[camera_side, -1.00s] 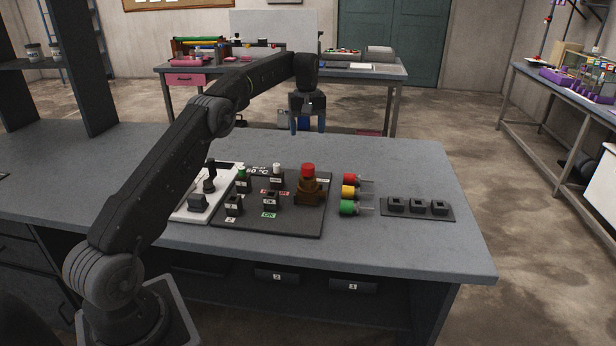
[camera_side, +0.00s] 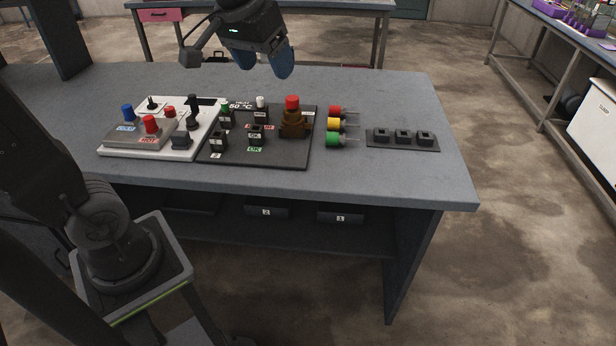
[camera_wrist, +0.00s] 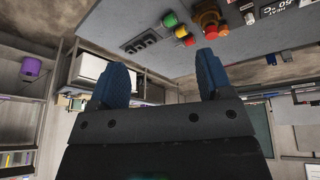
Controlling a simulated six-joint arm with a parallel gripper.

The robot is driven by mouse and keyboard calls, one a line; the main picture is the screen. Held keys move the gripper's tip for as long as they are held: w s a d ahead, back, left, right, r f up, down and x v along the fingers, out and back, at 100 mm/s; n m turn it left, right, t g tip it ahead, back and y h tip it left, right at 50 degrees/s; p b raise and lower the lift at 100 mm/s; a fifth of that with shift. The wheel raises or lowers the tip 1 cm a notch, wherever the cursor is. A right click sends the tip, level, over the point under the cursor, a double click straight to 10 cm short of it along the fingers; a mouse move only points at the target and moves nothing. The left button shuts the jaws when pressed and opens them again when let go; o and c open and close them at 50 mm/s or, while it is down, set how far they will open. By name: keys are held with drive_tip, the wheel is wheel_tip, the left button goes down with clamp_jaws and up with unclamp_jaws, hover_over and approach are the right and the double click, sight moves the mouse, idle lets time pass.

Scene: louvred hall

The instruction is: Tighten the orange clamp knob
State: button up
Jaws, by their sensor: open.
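An orange-brown fitting with a red cap (camera_side: 292,122) stands upright on the right part of a dark board (camera_side: 285,157).
Left of the board is a white panel (camera_side: 190,150) with knobs and a small lever. Right of it lie red (camera_side: 335,112), yellow (camera_side: 334,125) and green (camera_side: 332,139) plugs and a black strip with three sockets (camera_side: 403,145). The table front (camera_side: 370,180) is clear.

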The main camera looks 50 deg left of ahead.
drive_tip(key=s+d+f+m, duration=0.1)
drive_tip(key=s+f, duration=0.1)
drive_tip(key=s, duration=0.1)
drive_tip(key=s+d+f+m+t, duration=0.1)
drive_tip(key=s+f, duration=0.1)
drive_tip(key=s, duration=0.2)
drive_tip(key=s+d+f+m, duration=0.1)
drive_tip(key=s+d+f, duration=0.1)
drive_tip(key=s, duration=0.2)
drive_tip(key=shift+s+d+f+h, duration=0.1)
drive_tip(key=shift+s+f+h, duration=0.2)
drive_tip(key=shift+f, duration=0.1)
drive_tip(key=shift+c, duration=1)
drive_tip(key=w+a+r+g, duration=0.1)
drive_tip(key=w+a+r, duration=0.1)
drive_tip(key=w+r, duration=0.3)
drive_tip(key=w+a+r, duration=0.2)
drive_tip(key=w+a, duration=0.1)
drive_tip(key=w, duration=0.5)
drive_tip(key=w+a+f+n+g, duration=0.3)
drive_tip(key=w+a, duration=1.1)
drive_tip(key=w, duration=0.3)
drive_tip(key=w+a+f+g, duration=0.1)
drive_tip(key=w+a+f, duration=0.4)
drive_tip(key=a+f, duration=0.5)
drive_tip(key=shift+n, duration=0.4)
drive_tip(key=f, duration=1.3)
drive_tip(key=shift+s+a+f, duration=0.1)
drive_tip(key=shift+s+a, duration=0.05)
drive_tip(key=shift+s, duration=0.05)
